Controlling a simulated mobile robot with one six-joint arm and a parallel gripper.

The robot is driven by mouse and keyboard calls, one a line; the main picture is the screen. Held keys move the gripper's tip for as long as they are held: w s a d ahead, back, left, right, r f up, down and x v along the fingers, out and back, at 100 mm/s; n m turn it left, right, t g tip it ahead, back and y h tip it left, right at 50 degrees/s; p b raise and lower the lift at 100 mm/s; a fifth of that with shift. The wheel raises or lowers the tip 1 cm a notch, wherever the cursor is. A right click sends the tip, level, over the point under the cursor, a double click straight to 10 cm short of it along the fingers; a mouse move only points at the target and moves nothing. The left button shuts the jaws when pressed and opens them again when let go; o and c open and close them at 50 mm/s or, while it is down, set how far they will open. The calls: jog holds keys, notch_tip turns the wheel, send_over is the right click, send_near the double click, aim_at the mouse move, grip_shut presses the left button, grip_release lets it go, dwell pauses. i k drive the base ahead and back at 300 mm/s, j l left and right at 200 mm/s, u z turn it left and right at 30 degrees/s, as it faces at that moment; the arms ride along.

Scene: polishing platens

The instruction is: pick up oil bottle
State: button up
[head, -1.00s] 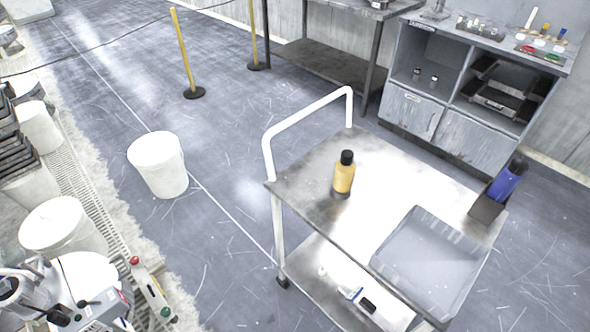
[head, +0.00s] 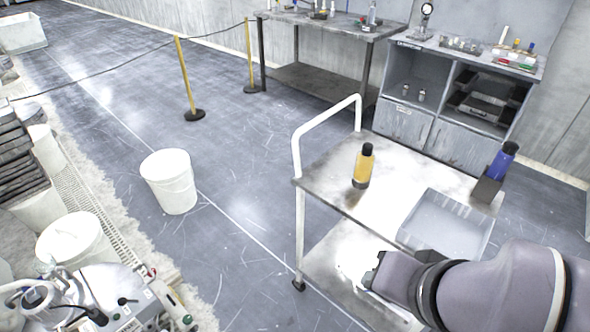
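A yellow bottle with a black cap (head: 363,168) stands upright on the left part of the cart's top shelf (head: 335,165). A blue bottle with a black cap (head: 502,162) leans in a dark holder (head: 487,190) at the cart's right end. No label is readable on either, so I cannot tell for sure which is the oil bottle. My arm reaches in from the lower right. My gripper (head: 373,272) is at its left end, in front of the cart's near side, below and apart from the yellow bottle in the picture. Its fingers are too unclear to read.
A grey tray (head: 445,228) lies on the cart, right of the yellow bottle. A white handle (head: 325,122) rises at the cart's left end. A white bucket (head: 170,182) and rope posts (head: 187,85) stand on the floor. A cabinet (head: 455,100) stands behind.

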aim_at(365, 157)
jog(key=i+j+u, duration=0.2)
jog(key=i, duration=0.45)
jog(key=i+j+u, duration=0.1)
jog(key=i+u, duration=0.15)
jog(key=i, duration=0.45)
